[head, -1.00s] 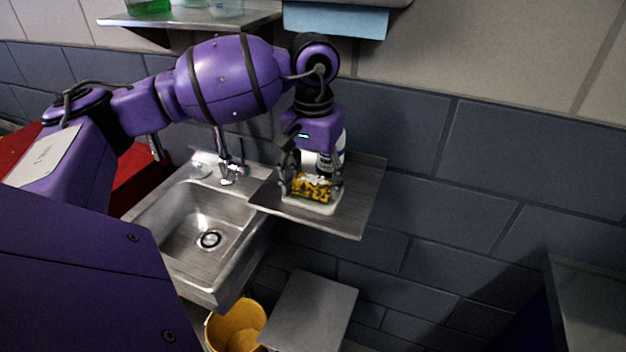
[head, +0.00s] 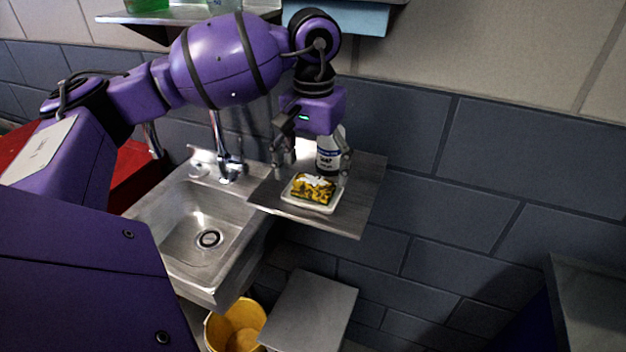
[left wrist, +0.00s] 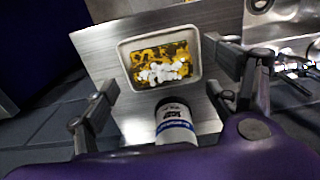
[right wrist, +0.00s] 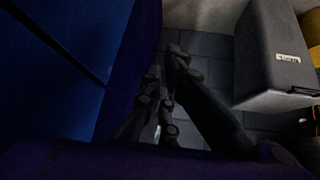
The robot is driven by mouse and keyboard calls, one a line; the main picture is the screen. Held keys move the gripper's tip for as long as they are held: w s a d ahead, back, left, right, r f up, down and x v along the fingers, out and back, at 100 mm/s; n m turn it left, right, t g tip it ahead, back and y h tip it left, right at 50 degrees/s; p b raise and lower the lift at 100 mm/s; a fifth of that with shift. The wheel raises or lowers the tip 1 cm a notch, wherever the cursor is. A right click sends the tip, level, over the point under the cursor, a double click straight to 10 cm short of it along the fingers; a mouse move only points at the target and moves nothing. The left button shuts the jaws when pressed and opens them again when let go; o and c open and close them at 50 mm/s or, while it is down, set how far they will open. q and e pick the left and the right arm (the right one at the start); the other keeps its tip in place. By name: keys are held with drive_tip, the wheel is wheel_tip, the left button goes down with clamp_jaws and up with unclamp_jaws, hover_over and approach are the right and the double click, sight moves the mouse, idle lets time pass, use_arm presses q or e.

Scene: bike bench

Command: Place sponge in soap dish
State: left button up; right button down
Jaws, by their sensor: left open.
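The sponge (head: 313,188), yellow with dark patches and white foam on top, lies in the white soap dish (head: 323,209) on the metal shelf beside the sink. In the left wrist view the sponge (left wrist: 160,66) sits inside the rim of the dish (left wrist: 124,52). My left gripper (head: 312,170) is open and empty above and behind the sponge, apart from it; its fingers (left wrist: 170,95) show spread in the left wrist view. My right gripper (right wrist: 158,100) shows dark in the right wrist view, and its opening is unclear.
A white soap bottle (head: 330,152) stands on the shelf (head: 368,190) right behind the dish, close to my left fingers; it also shows in the left wrist view (left wrist: 175,122). The steel sink (head: 180,210) is to the left. A yellow bucket (head: 236,325) stands below.

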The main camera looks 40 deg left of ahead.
sight(316, 183)
use_arm(q)
drive_tip(key=r, duration=0.3)
drive_tip(key=shift+d+r, duration=0.35)
drive_tip(key=shift+r, duration=0.3)
drive_tip(key=shift+s+r, duration=0.1)
use_arm(e)
drive_tip(key=shift+w+f, duration=0.3)
drive_tip(key=shift+f, duration=0.05)
drive_tip(key=shift+s, duration=0.2)
